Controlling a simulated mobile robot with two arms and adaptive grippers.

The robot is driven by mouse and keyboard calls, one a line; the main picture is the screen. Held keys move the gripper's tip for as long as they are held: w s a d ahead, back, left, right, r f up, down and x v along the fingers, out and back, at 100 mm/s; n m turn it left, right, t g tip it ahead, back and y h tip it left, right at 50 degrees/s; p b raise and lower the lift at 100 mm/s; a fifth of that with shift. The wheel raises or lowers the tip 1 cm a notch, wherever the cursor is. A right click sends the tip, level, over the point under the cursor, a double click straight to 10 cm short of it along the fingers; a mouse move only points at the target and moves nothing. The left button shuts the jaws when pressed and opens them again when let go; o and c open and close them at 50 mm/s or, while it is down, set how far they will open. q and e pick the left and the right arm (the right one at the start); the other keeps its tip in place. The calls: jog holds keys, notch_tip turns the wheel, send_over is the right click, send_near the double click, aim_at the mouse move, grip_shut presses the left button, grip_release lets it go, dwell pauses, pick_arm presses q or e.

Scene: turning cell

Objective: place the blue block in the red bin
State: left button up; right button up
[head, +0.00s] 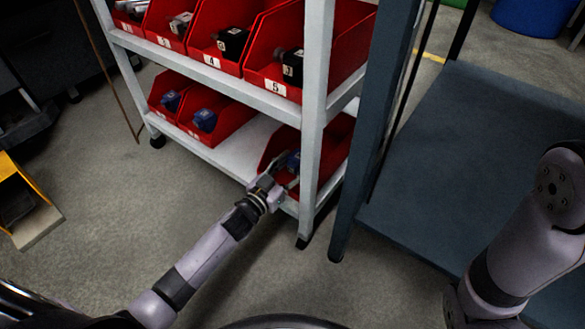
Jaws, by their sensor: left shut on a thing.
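My left gripper (284,170) reaches from the lower left to the lower shelf of the white rack. It is shut on the blue block (294,161), which shows as a small dark blue patch, partly hidden by the fingers. The block is at the front opening of the red bin (339,138) at the right end of that shelf. I cannot tell whether it touches the bin's floor. A rack post hides part of this bin. My right arm shows at the right, but its gripper is out of view.
Two red bins (232,115) with blue things stand left on the lower shelf. Numbered red bins (262,66) with dark parts fill the upper shelf. A rack post (314,120) stands close right of my left gripper. A dark blue-grey table (470,150) is at the right.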

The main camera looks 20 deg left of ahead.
pick_arm(q)
jog(key=shift+r, duration=0.1)
jog(key=o, duration=1.3)
jog(key=shift+f, duration=0.2)
jog(key=shift+r, duration=0.1)
